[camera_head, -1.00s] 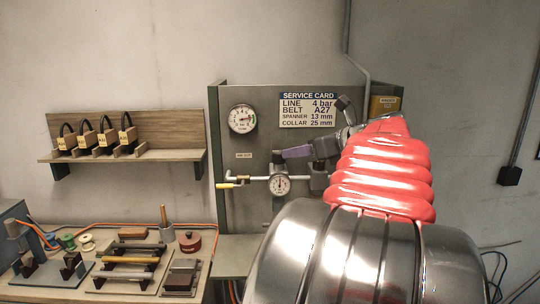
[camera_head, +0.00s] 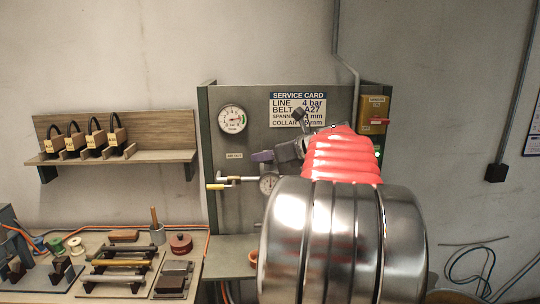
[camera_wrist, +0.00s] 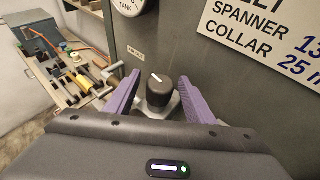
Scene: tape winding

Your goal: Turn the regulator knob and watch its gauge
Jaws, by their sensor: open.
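The regulator knob (camera_wrist: 159,90) is black with a white pointer line; it shows in the wrist view. My gripper (camera_wrist: 160,76) is open, its purple fingers on either side of the knob, apart from it as far as I can tell. In the head view my gripper (camera_head: 262,156) hangs before the panel, and my arm hides the knob. The small regulator gauge (camera_head: 268,183) sits on the pipe below my gripper, partly covered by my arm. A larger round gauge (camera_head: 232,119) is higher on the panel; its lower part, labelled TANK, also shows in the wrist view (camera_wrist: 130,5).
A yellow-handled valve (camera_head: 215,187) sticks out left of the small gauge. The service card (camera_head: 298,108) is partly covered by my arm. A yellow box (camera_head: 375,108) is at the panel's right. A bench with tools and a padlock shelf (camera_head: 150,156) stand left.

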